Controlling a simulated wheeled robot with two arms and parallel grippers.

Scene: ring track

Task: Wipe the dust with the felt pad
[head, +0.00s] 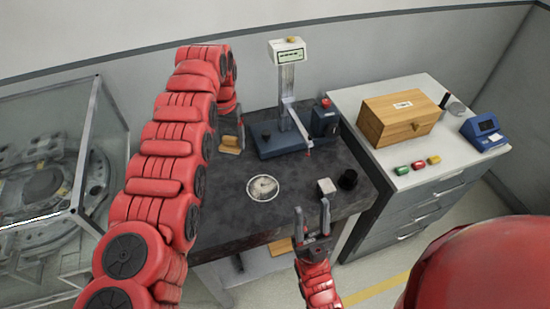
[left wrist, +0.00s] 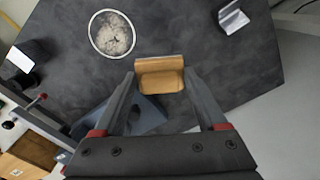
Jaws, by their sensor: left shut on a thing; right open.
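The felt pad (head: 230,146) is a small tan block at the back left of the dark bench top. My left gripper (head: 229,134) is shut on it; the left wrist view shows the pad (left wrist: 160,76) between the two fingers. I cannot tell whether the pad touches the bench. The dust is a pale grey-brown patch inside a white ring (head: 263,188), flat on the bench and apart from the pad; it also shows in the left wrist view (left wrist: 112,34). My right gripper (head: 312,208) is open and empty at the bench's front edge.
A gauge stand with a blue base (head: 280,145) stands behind the ring. A pale cube (head: 326,187) and a black cup (head: 348,179) are to its right. A silver bracket (left wrist: 233,17) shows in the left wrist view. A drawer cabinet (head: 430,175) carries a wooden box (head: 400,118).

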